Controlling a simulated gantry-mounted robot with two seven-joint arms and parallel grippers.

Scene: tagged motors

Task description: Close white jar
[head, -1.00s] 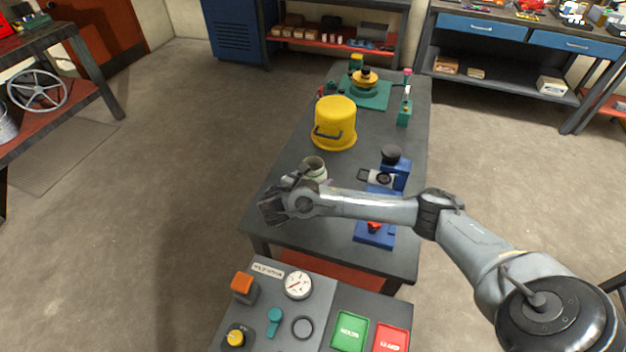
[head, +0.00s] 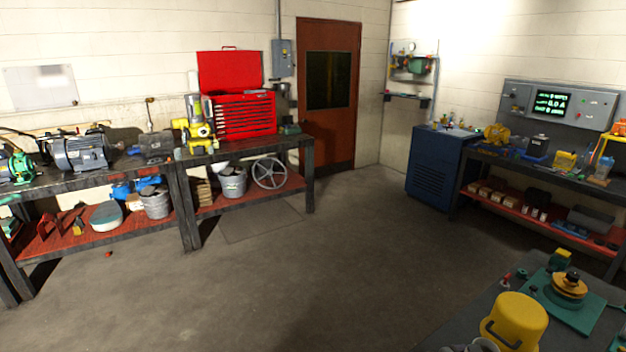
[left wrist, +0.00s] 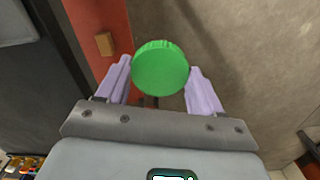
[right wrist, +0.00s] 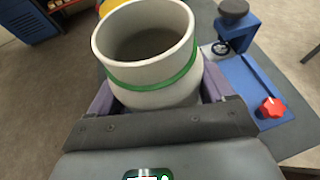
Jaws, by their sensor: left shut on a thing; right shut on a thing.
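The white jar (right wrist: 150,80) with a green band stands upright in the right wrist view. Its mouth is uncovered and its inside looks empty. My right gripper (right wrist: 157,88) is shut around the jar's body, one finger on each side. A round green lid (left wrist: 160,68) shows in the left wrist view. My left gripper (left wrist: 160,80) is shut on the lid by its edges, above the floor and away from the jar. In the head view neither gripper is visible; a bit of pale rim, probably the jar's, shows at the bottom edge.
A yellow bucket (head: 515,322) and a green-based fixture (head: 570,295) stand on the grey table at bottom right. A blue vise-like tool (right wrist: 250,80) with a red knob is right of the jar. Workbenches line the walls; the middle floor is clear.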

